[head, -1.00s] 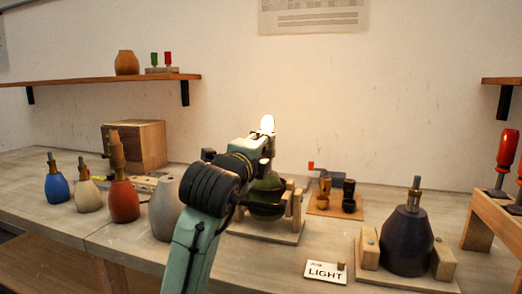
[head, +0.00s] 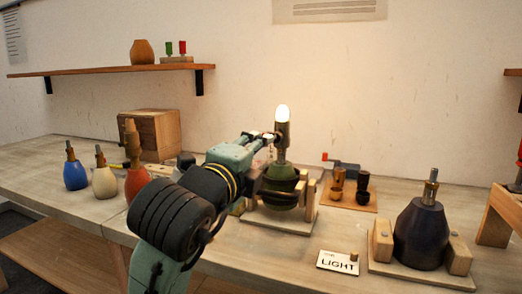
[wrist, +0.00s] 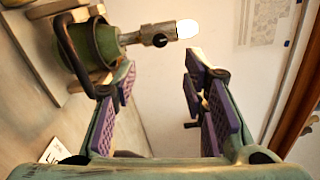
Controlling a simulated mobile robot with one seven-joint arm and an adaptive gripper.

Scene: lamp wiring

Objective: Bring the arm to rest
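My gripper (wrist: 160,95) is open in the wrist view, with a clear gap between its purple pads and nothing held. In the head view my arm reaches toward the green lamp base (head: 280,185), and its end partly hides that lamp. The lamp stands in a wooden cradle (head: 309,192). Its bulb (head: 283,113) is lit, on top of a brass socket (head: 282,133). In the wrist view the green lamp (wrist: 106,42) and glowing bulb (wrist: 187,29) lie beyond the fingertips, toward the upper left. Contact between gripper and lamp cannot be told.
A dark blue lamp base (head: 420,232) stands in a cradle at right, near the LIGHT card (head: 338,262). Blue (head: 75,175), cream (head: 104,182) and red (head: 137,182) bases stand at left. A wooden box (head: 150,134) sits behind them. A shelf (head: 110,72) hangs above.

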